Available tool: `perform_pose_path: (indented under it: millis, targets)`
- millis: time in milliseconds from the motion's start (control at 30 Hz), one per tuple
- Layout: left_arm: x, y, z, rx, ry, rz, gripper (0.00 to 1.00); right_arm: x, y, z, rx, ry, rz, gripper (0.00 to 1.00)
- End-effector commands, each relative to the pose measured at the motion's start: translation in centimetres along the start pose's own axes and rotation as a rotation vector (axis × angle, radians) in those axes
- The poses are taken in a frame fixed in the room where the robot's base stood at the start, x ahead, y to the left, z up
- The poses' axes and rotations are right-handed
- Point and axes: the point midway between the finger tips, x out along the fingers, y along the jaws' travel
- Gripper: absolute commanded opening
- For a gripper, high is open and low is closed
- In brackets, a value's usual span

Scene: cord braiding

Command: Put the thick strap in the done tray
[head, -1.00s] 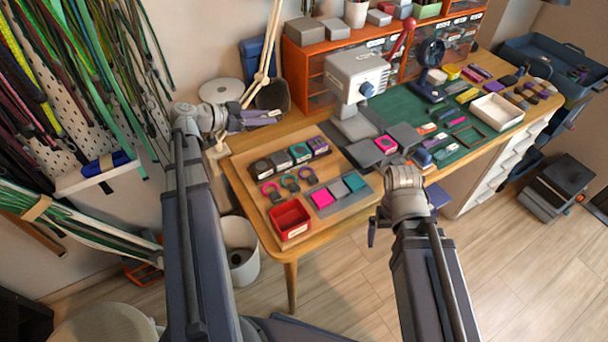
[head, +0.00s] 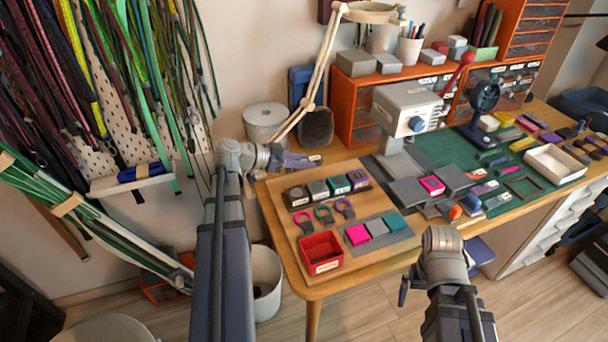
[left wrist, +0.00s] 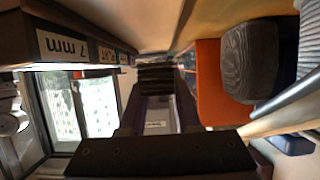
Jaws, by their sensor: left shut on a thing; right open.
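My left gripper (head: 296,161) is above the back left part of the table, behind a row of labelled blocks (head: 326,190). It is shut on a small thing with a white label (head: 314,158). In the left wrist view the label (left wrist: 156,125) shows near the dark fingers; the thing's shape is mostly hidden. I cannot tell whether it is the thick strap. A red open tray (head: 321,247) with a white label sits at the table's front left corner; its label is too small to read. My right gripper (head: 405,287) is open and partly hidden, off the table's front edge.
Small rings (head: 324,214) and a grey plate with coloured squares (head: 378,229) lie beside the red tray. A grey press (head: 405,105) stands behind. A white tray (head: 555,164) is at the right. A lamp arm (head: 318,80) rises behind my left gripper.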

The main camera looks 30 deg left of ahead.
Motion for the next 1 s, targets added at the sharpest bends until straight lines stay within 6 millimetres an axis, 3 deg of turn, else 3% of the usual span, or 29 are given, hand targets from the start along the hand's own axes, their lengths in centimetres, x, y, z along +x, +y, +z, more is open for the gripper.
perform_pose_path:
  millis: [300,767,800,1000]
  targets:
    - [1.4,0.0,3.4,0.000,0.000,0.000,0.00,3.7,-0.3,-0.2,0.000,0.000,0.000,1.00]
    - [1.6,0.0,3.8,0.000,0.000,0.000,0.00,4.1,-0.4,-0.2,0.000,0.000,0.000,1.00]
    - [1.5,0.0,3.6,0.000,0.000,0.000,0.36,3.9,-0.4,-0.2,0.000,0.000,0.000,1.00]
    - [1.5,0.0,3.6,0.000,0.000,0.000,0.58,3.9,-0.4,-0.2,0.000,0.000,0.000,1.00]
